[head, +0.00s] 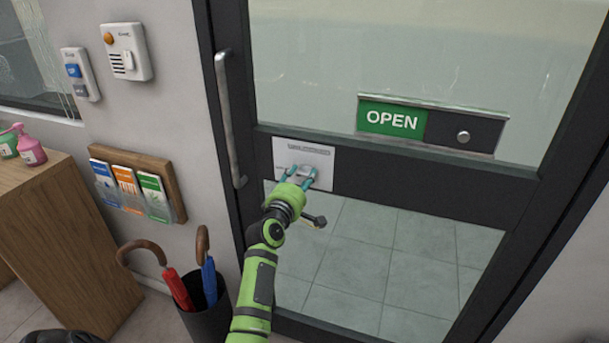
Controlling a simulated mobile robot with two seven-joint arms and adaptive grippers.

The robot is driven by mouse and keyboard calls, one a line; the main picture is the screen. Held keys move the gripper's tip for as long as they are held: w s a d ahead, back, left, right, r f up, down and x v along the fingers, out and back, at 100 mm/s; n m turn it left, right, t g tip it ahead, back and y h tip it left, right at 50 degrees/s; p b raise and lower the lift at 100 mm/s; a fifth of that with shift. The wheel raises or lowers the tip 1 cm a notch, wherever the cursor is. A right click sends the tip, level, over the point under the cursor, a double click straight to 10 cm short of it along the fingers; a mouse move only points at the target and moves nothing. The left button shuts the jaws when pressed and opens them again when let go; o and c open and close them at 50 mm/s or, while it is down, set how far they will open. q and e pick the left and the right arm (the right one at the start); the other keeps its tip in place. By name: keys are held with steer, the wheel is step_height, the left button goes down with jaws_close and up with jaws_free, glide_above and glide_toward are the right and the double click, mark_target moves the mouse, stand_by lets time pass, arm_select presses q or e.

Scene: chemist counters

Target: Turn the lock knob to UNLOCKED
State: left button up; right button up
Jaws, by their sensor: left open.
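The lock plate (318,156) is a pale rectangle with small lettering on the dark middle rail of the glass door. The lock knob (306,171) shows as a small grey shape on that plate, partly hidden by my fingers. Its pointing direction and the lettering are too small to read. My left gripper (299,175) has teal fingertips and is open, with its fingers around or just in front of the knob. I cannot tell whether they touch it. My right gripper is not in view.
A vertical silver door handle (229,120) stands left of the plate. A sliding sign (391,119) reading OPEN is above right. A leaflet rack (138,184), an umbrella stand (208,318) and a wooden counter (62,235) lie to the left.

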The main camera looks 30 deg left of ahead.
arm_select(q)
steer(key=shift+w, duration=0.4)
steer(key=shift+w+a, duration=0.15)
steer(key=shift+w, duration=0.1)
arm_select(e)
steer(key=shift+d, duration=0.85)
arm_select(q)
jaws_close()
